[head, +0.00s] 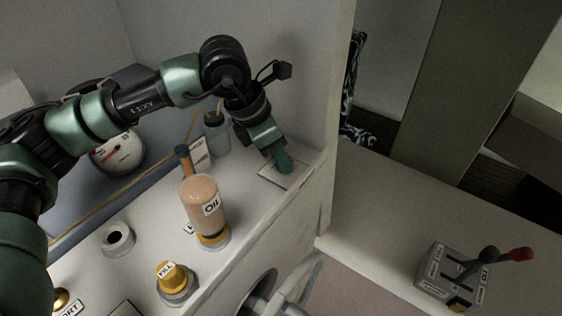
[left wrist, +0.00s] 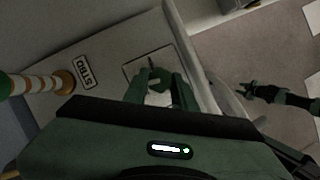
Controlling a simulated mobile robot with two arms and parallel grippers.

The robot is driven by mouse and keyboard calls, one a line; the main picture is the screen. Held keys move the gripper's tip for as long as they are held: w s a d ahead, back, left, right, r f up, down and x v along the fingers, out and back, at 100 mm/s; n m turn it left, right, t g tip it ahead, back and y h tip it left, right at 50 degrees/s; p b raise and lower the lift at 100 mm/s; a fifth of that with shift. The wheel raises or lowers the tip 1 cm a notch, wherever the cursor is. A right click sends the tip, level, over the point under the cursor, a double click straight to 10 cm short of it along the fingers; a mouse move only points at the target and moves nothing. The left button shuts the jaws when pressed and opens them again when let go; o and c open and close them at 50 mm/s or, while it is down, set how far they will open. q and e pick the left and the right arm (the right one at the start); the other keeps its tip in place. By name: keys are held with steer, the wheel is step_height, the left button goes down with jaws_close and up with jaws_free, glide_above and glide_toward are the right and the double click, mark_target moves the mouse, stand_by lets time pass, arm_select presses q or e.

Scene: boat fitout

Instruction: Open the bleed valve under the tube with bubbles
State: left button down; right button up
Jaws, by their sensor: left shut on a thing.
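My left gripper (head: 281,163) reaches down from above onto a small pale plate (head: 272,175) at the counter's right end. In the left wrist view its fingers (left wrist: 160,88) are shut around a small greyish fitting (left wrist: 154,80) on that plate; the fingers hide most of it, so I cannot tell its turn. A striped tube (left wrist: 40,85) with an orange foot stands left of a STBD label (left wrist: 85,70). I cannot make out bubbles. My right gripper (left wrist: 248,90) seems to show small and dark at the right of the left wrist view.
An OIL bottle (head: 204,205) stands upright near the arm, with a yellow FILL cap (head: 172,277) in front. A round gauge (head: 118,152) is behind. A wall edge (head: 338,120) rises right of the gripper. A lever box (head: 450,277) sits at lower right.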

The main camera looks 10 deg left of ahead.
arm_select(q)
steer(key=m+b, duration=0.1)
steer(key=m, duration=0.1)
steer(key=m+g+b, duration=0.1)
steer(key=b, duration=0.1)
steer(key=shift+w+f+m+h, duration=0.1)
steer(key=shift+f+m+h, duration=0.1)
steer(key=shift+m+h, duration=0.2)
steer(key=m+g+b, duration=0.1)
steer(key=m+b, duration=0.1)
steer(key=m, duration=0.1)
steer(key=shift+w+r+m+g, duration=0.1)
steer(key=shift+m+g, duration=0.2)
steer(key=shift+g, duration=0.1)
steer(key=m+g+b, duration=0.1)
steer(key=m, duration=0.2)
steer(key=shift+w+m, duration=0.1)
steer(key=shift+m, duration=0.2)
steer(key=m+g, duration=0.1)
steer(key=m, duration=0.1)
steer(key=m+y, duration=0.1)
steer(key=m, duration=0.1)
steer(key=shift+w+d+r+m+g+b, duration=0.1)
steer(key=shift+m+g+b, duration=0.25)
steer(key=shift+m+g, duration=0.05)
steer(key=c, duration=1.1)
jaws_free()
